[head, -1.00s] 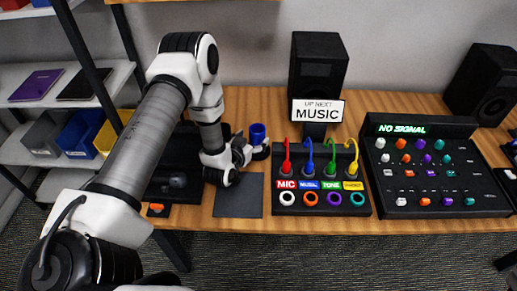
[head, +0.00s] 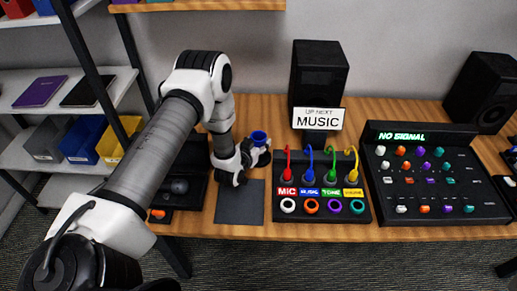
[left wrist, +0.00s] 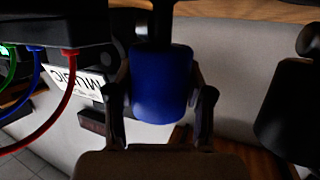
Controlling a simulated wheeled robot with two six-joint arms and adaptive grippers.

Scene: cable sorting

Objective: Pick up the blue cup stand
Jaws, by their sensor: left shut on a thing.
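The blue cup stand (head: 259,137) is a small, short blue cylinder at the back of the wooden desk, left of the music sign. My left gripper (head: 258,155) is shut on it, with the fingers around its sides. In the left wrist view the blue cup stand (left wrist: 160,85) fills the space between the two dark fingers (left wrist: 160,105). The fingers partly hide its lower part in the head view. I cannot tell how far it is above the desk. My right gripper is not in view.
A dark mat (head: 240,202) lies in front of the gripper. A cable panel (head: 320,205) with red, blue, green and yellow cables stands close to the right, below the music sign (head: 317,119). A speaker (head: 319,75) stands behind. A mixer (head: 435,180) is further right.

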